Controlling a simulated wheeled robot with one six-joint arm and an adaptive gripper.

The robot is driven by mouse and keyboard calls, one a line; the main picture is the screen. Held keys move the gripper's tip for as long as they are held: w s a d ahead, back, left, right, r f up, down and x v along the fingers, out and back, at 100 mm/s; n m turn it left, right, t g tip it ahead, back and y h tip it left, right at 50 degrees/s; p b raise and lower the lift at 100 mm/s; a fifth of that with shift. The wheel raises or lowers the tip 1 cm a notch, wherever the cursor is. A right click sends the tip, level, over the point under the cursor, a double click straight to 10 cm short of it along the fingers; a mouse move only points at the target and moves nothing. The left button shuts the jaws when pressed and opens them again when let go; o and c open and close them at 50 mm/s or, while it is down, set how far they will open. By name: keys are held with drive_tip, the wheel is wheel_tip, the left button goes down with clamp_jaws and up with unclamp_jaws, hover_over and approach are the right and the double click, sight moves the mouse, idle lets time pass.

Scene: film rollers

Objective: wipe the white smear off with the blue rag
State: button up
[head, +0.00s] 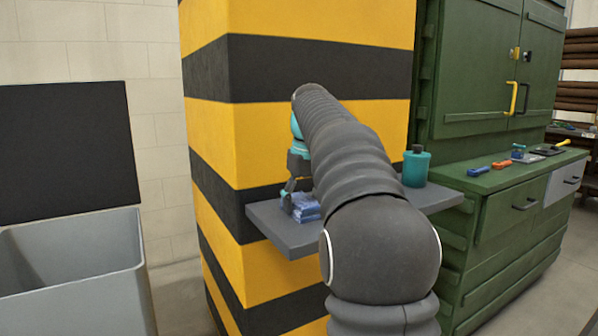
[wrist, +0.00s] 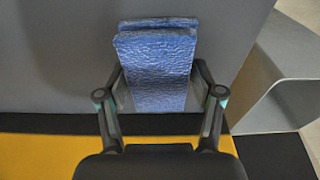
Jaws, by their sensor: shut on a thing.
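The blue rag (head: 307,213) is a folded, textured cloth at the left end of the grey shelf (head: 275,233) on the striped pillar. My gripper (head: 297,188) is above it, pointing down. In the wrist view the rag (wrist: 158,60) lies between the two fingers of my gripper (wrist: 160,85), which are shut on it. I cannot tell whether the rag touches the shelf or is just above it. I see no white smear in either view; my arm hides much of the middle of the shelf.
A teal bottle (head: 416,168) with a dark cap stands on the right part of the shelf. The yellow and black pillar (head: 300,70) rises behind. A grey bin (head: 75,250) stands at the left. A green cabinet (head: 480,80) with tools on its counter is at the right.

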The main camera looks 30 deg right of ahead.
drive_tip(key=shift+a, duration=0.85)
drive_tip(key=shift+a+r, duration=0.15)
drive_tip(key=shift+r, duration=3.9)
